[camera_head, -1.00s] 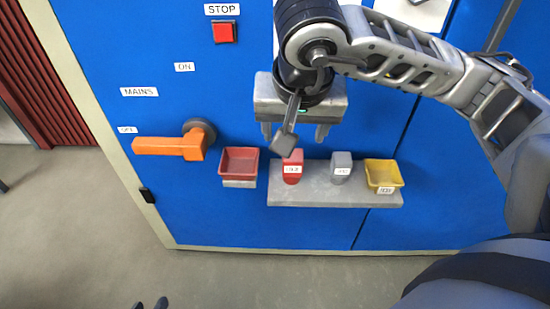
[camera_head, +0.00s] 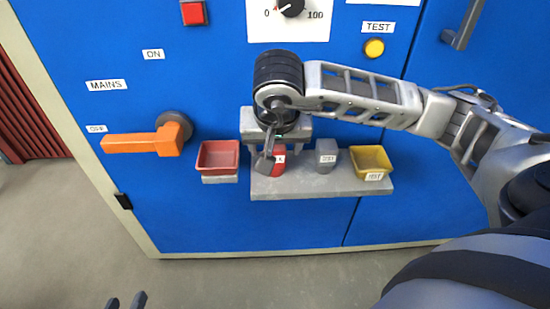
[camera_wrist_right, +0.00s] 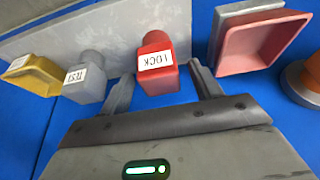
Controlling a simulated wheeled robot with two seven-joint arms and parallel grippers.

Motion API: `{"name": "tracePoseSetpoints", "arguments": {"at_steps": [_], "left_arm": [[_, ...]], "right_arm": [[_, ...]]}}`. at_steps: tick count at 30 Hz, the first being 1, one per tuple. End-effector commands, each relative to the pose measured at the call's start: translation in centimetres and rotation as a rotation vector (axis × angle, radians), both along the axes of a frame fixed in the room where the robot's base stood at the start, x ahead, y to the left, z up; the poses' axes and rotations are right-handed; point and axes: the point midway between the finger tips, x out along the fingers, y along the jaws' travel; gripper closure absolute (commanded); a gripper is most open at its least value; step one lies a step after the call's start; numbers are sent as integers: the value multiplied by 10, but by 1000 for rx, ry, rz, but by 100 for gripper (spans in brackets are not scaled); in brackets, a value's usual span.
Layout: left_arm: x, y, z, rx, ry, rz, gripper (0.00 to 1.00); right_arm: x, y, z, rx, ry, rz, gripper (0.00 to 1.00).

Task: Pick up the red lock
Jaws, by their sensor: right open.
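The red lock (camera_wrist_right: 157,64), with a white label reading LOCK, stands on the grey shelf (camera_head: 320,185). In the head view the red lock (camera_head: 280,160) is partly hidden behind my right gripper (camera_head: 277,150). My right gripper is open; in the right wrist view its fingers (camera_wrist_right: 163,90) point toward the lock, with the lock in front of and partly between the tips. I cannot tell that either finger touches it. My left gripper (camera_head: 125,302) shows only as dark fingertips at the bottom edge, apart from each other, far from the shelf.
A grey TEST block (camera_head: 327,155) stands right of the lock, then a yellow bin (camera_head: 371,160). A red bin (camera_head: 218,158) hangs to the left. An orange mains handle (camera_head: 145,141) sticks out further left on the blue cabinet (camera_head: 200,225).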

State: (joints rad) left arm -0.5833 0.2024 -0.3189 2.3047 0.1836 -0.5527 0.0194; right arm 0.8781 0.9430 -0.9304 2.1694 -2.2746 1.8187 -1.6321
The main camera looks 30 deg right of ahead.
Motion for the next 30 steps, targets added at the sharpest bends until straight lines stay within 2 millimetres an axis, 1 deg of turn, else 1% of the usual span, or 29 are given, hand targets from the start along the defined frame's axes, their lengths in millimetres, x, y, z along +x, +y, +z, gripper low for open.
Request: {"name": "tracePoseSetpoints", "arguments": {"at_steps": [1,4,7,11,14,15,16,17,26,29,30], "left_arm": [[0,-1,0,-8,-17,-1,64],[0,-4,9,-20,-43,-8,64],[-2,-5,14,-27,-56,-14,64],[-3,-5,14,-23,-55,-17,64],[-4,-5,13,-22,-52,-18,64],[-4,-5,13,-22,-50,-17,64],[-4,-5,12,-21,-49,-17,64],[-4,-4,12,-20,-48,-17,64],[-4,-3,8,-14,-35,-15,64],[-5,-2,11,-7,-20,-13,64],[-5,-2,12,-1,-7,-13,64]], "right_arm": [[2,-2,-12,1,4,-1,36],[7,-4,-22,1,2,-1,36],[8,-5,-24,1,1,1,36],[8,-4,-23,0,0,1,36],[8,-4,-23,0,0,1,61],[8,-4,-23,0,0,1,73],[8,-4,-23,1,1,1,81],[8,-4,-23,1,1,1,86],[8,-5,-20,1,-2,1,86],[8,-5,-9,1,-3,-1,86],[8,-6,-2,0,-4,-2,86]]}}
